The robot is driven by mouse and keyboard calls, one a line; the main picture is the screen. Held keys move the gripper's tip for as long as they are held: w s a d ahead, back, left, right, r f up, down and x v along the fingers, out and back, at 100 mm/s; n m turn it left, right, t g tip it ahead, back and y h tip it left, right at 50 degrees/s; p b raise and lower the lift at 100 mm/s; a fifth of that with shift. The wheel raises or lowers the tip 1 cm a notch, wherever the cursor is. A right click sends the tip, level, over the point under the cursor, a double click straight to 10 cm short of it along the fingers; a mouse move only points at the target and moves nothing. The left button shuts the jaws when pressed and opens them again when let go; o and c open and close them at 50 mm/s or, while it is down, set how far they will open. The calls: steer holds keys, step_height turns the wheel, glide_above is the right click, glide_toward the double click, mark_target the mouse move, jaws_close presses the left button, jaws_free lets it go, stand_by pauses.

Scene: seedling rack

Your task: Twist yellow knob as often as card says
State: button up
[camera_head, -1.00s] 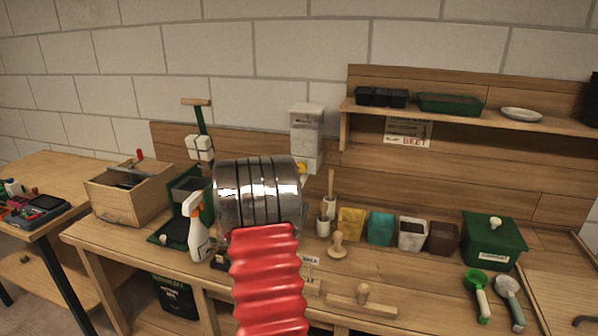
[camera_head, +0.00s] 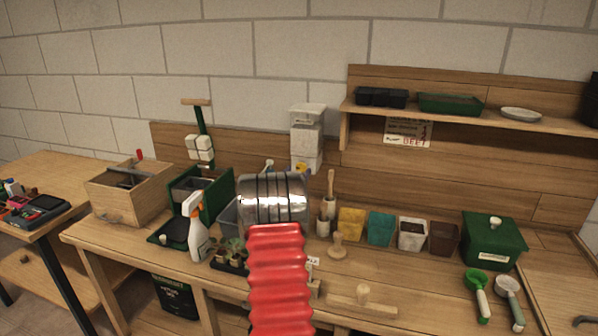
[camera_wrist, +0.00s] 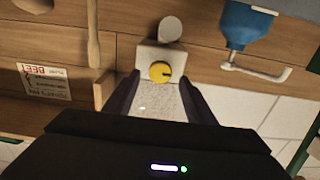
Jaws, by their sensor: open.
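The yellow knob (camera_wrist: 160,71) is round with a dark mark on its face. It sits on the pale dispenser (camera_wrist: 172,52), between and beyond my fingertips. My gripper (camera_wrist: 158,98) is open, with nothing between its dark fingers. In the head view, the white dispenser (camera_head: 307,135) stands against the back board, and my arm hides my gripper. A card (camera_head: 408,132) with red "BEET" lettering hangs under the shelf. It shows upside down in the wrist view (camera_wrist: 42,80); its smaller print is unreadable. A small label card (camera_head: 314,262) on the bench is partly covered by my arm.
A spray bottle (camera_head: 197,228) and seedlings (camera_head: 232,252) stand left of my arm. A wooden tool pot (camera_head: 326,220), several coloured pots and a green box (camera_head: 494,240) stand to the right. In the wrist view, a blue funnel-like thing (camera_wrist: 247,25) is close to the dispenser.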

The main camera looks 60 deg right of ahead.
mark_target(302, 167)
steer(key=shift+w+d, duration=0.2)
steer(key=shift+d, duration=1.1)
steer(key=shift+c, duration=0.4)
steer(key=c, duration=0.9)
